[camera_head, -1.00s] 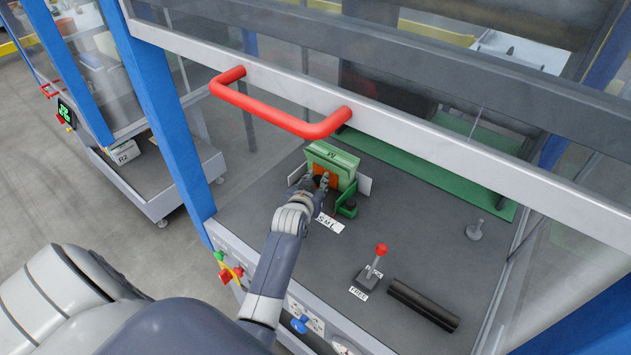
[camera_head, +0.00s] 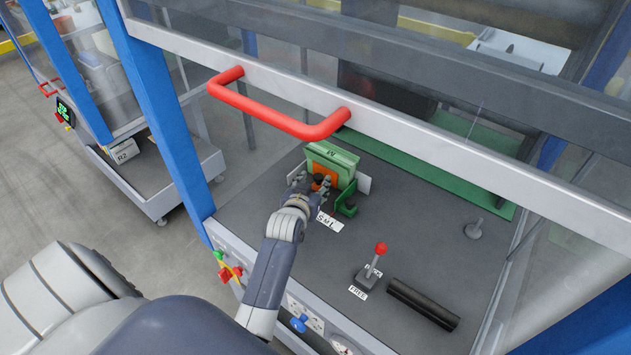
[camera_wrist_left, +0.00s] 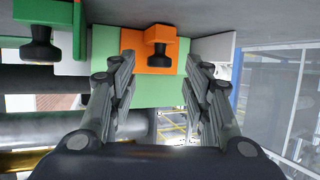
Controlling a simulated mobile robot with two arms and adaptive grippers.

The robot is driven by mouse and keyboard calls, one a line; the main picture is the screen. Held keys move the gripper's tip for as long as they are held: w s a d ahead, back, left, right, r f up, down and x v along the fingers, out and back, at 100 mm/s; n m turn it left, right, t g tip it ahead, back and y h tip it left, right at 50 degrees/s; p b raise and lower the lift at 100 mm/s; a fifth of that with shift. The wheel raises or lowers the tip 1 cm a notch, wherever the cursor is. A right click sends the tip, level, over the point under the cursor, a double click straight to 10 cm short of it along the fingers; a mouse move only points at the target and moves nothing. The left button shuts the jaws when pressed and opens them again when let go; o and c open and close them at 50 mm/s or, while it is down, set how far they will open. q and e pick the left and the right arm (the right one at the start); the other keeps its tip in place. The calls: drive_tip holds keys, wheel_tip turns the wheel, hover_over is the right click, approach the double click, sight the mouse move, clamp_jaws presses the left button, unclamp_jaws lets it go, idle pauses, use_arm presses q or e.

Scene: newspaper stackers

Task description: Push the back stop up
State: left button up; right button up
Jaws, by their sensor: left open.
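A green block (camera_head: 333,158) marked M stands on the machine bed, with an orange piece (camera_head: 325,171) on its near face. I cannot tell for sure which part is the back stop. In the left wrist view the orange piece (camera_wrist_left: 183,57) carries a black knob (camera_wrist_left: 159,57). My left gripper (camera_head: 312,183) is at the near face of the block. In the wrist view its open fingers (camera_wrist_left: 160,82) stand on either side of the orange piece and knob, with gaps visible. My right gripper is not in view.
A green bracket (camera_head: 347,207) stands just right of my gripper, beside the S M L label (camera_head: 329,221). A red-knobbed lever (camera_head: 380,250) and a dark bar (camera_head: 423,304) lie further right. The door with its red handle (camera_head: 270,108) is overhead.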

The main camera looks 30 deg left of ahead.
use_arm(q)
drive_tip(key=shift+v, duration=2.35)
